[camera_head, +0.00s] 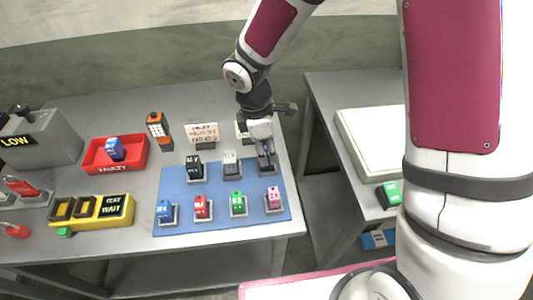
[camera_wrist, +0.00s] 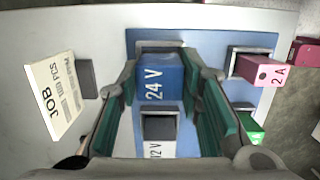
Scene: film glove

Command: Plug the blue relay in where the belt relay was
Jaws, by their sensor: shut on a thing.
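My gripper (camera_head: 266,162) is over the back right socket (camera_head: 269,172) of the blue mat (camera_head: 215,185). In the wrist view my gripper (camera_wrist: 166,108) has its green pads on both sides of a blue relay marked 24 V (camera_wrist: 160,80). A grey rim shows along the relay's far edge, so it is at or in that socket; I cannot tell how deep it sits. The head view mostly hides this relay behind the fingers. Another blue relay (camera_head: 115,148) lies in the red tray marked faulty (camera_head: 100,167).
A white 12 V relay (camera_head: 230,160) stands close to my gripper, with a black one (camera_head: 194,165) beyond. Blue (camera_head: 164,210), red (camera_head: 201,208), green (camera_head: 237,204) and pink (camera_head: 273,199) relays fill the front row. A job card (camera_wrist: 56,108) stands behind. A yellow tester (camera_head: 92,213) is at left.

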